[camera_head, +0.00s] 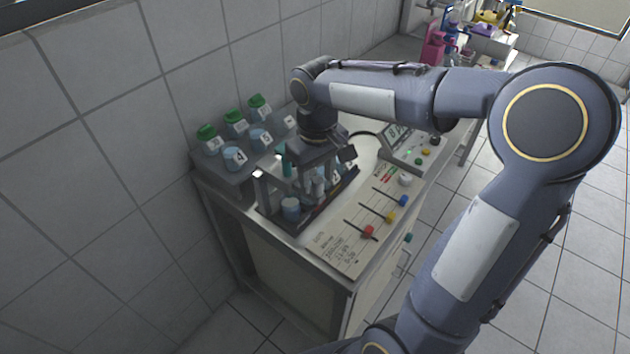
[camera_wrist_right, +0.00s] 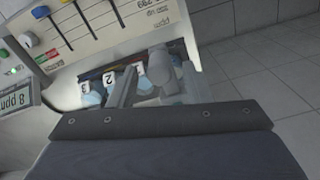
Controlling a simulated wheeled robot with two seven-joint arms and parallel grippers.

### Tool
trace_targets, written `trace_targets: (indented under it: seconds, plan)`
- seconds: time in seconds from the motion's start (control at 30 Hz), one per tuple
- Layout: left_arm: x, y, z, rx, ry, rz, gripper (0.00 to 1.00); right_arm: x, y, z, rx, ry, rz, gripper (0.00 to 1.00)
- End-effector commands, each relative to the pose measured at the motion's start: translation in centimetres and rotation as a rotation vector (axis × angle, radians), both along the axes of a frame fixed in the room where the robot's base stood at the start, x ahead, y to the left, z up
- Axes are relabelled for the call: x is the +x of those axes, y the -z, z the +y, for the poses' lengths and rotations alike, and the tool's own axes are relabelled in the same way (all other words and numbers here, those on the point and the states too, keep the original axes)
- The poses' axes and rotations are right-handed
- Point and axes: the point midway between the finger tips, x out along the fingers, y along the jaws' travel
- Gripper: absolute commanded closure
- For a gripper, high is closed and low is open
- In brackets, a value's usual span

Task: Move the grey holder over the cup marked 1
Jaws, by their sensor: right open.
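My right gripper (camera_head: 318,168) reaches down over the front tray of the bench unit. In the right wrist view its open fingers (camera_wrist_right: 157,84) stand on either side of a grey rounded piece, which looks like the grey holder (camera_wrist_right: 160,66); I cannot tell whether they touch it. The cup marked 1 (camera_wrist_right: 145,86) is close by, partly hidden by the fingers. Cups marked 2 (camera_wrist_right: 110,78) and 3 (camera_wrist_right: 90,100) stand to its left. In the head view the gripper hides much of this row, and a pale blue cup (camera_head: 290,209) shows at its near end. My left gripper is not visible.
Several green-capped jars (camera_head: 235,122) and numbered cups (camera_head: 234,158) stand on a grey stepped rack by the tiled wall. The control panel (camera_head: 345,235) has coloured sliders to the gripper's right. A display (camera_head: 394,136) stands behind. Open floor lies right of the bench.

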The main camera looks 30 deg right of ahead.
Motion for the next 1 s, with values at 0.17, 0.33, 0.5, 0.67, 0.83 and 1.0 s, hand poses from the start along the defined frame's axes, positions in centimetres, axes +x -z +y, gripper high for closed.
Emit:
trace_targets:
  seconds: [0.17, 0.33, 0.5, 0.67, 0.83, 1.0]
  plan:
    - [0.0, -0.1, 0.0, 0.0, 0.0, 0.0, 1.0, 0.0, 2.0, 0.0, 0.0, 0.001, 0.003, 0.55]
    - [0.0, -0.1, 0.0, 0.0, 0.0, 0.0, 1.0, 0.0, 2.4, 0.0, 0.0, 0.001, -0.001, 0.55]
    - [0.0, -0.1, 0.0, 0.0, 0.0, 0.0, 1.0, 0.0, 2.4, 0.0, 0.0, 0.001, -0.001, 0.55]
    - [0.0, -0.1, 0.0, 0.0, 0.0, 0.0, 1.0, 0.0, 2.4, 0.0, 0.0, 0.001, -0.001, 0.76]
    - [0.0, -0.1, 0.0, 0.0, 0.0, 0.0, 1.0, 0.0, 2.4, 0.0, 0.0, 0.001, -0.001, 0.99]
    - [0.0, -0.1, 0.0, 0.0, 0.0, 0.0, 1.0, 0.0, 2.4, 0.0, 0.0, 0.001, -0.001, 1.0]
